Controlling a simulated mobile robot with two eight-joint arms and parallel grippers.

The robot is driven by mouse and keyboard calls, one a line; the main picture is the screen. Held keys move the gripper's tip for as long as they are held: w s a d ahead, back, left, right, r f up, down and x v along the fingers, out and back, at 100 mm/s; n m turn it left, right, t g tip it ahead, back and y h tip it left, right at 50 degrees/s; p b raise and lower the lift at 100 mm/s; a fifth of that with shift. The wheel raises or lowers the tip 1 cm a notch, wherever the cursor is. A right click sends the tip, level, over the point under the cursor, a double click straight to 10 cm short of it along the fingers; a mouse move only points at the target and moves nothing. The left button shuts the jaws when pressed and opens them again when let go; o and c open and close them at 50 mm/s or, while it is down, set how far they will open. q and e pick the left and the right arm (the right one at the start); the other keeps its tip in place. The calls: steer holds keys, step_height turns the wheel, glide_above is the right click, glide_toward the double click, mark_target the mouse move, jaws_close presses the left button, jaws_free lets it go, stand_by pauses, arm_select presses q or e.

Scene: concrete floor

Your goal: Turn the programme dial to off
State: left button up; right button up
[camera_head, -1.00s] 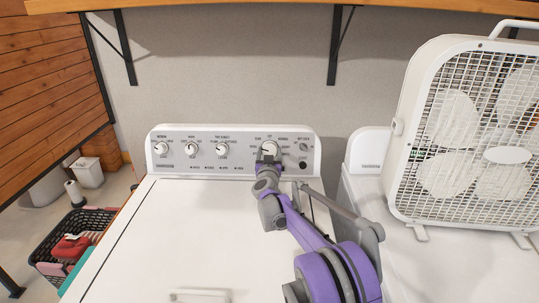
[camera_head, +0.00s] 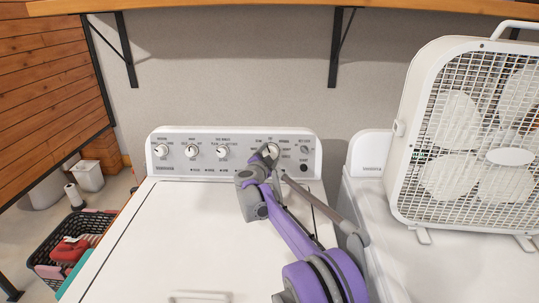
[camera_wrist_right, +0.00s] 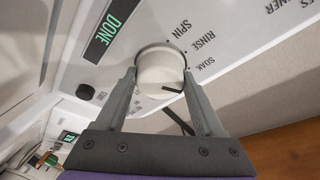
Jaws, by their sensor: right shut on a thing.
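The gripper (camera_wrist_right: 162,80) is shut on the dial, one finger on each side. My left gripper is not in view.
Smaller knobs (camera_head: 192,151) stand left on the same panel (camera_head: 240,136). The washer lid (camera_head: 170,235) is clear. A white box fan (camera_head: 470,140) stands on the machine to the right. A laundry basket (camera_head: 60,240) is on the floor at left. A wooden shelf (camera_head: 230,5) runs above.

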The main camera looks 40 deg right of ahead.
steer(key=m, duration=0.2)
steer(key=m+g+p, duration=0.1)
steer(key=m, duration=0.1)
steer(key=shift+r+g, duration=0.1)
steer(key=shift+g, duration=0.2)
steer(key=shift+m, duration=0.4)
steer(key=o, duration=1.4)
steer(key=v, duration=1.1)
steer(key=shift+d, duration=0.1)
